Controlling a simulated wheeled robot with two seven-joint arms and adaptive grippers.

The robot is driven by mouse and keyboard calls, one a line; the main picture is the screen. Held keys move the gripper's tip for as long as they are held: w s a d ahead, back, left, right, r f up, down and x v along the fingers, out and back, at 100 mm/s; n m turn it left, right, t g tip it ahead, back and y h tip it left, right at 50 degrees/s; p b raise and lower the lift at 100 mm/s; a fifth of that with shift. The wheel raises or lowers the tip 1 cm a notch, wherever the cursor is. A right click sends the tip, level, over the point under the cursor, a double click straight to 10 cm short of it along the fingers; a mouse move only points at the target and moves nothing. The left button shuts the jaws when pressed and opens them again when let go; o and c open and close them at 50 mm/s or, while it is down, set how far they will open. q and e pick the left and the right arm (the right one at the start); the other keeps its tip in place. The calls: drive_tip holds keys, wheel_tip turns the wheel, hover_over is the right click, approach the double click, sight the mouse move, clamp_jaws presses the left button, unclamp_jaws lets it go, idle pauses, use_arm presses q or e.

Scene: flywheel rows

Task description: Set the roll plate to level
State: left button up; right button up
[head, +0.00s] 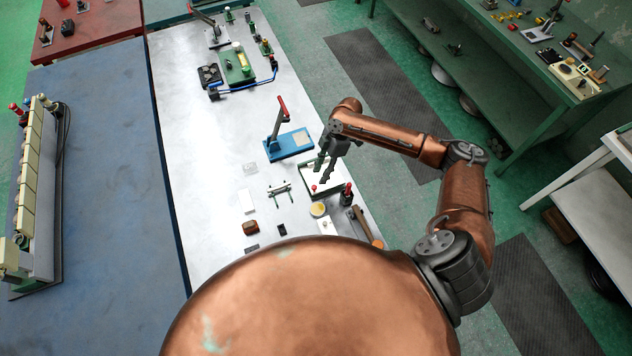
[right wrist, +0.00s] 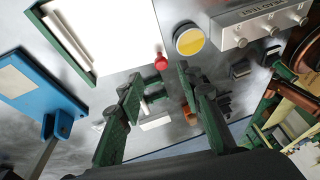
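A white plate (head: 313,183) with green edging, which I take to be the roll plate, lies near the right edge of the metal bench. In the right wrist view the white plate (right wrist: 105,30) shows large at the upper left, with green side walls. A red ball knob (right wrist: 161,62) sits by its corner; it also shows in the head view (head: 313,187). I cannot tell the plate's tilt. My right gripper (head: 322,172) is over the plate in the head view. Its fingers (right wrist: 160,92) are apart and empty in the right wrist view. My left gripper is out of view.
A blue lever press (head: 288,145) stands beyond the plate. A round yellow-topped tin (head: 318,209) and a white box with knobs (right wrist: 262,25) are close by. A small stand (head: 279,189) and a brown block (head: 250,227) lie to the left. The bench's left strip is clear.

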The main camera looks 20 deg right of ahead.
sight(315, 186)
drive_tip(key=p+x, duration=0.1)
drive_tip(key=x, duration=0.4)
drive_tip(key=shift+s+a+f, duration=0.1)
drive_tip(key=shift+a+f, duration=0.15)
drive_tip(key=shift+f, duration=0.05)
drive_tip(key=shift+c, duration=0.3)
clamp_jaws()
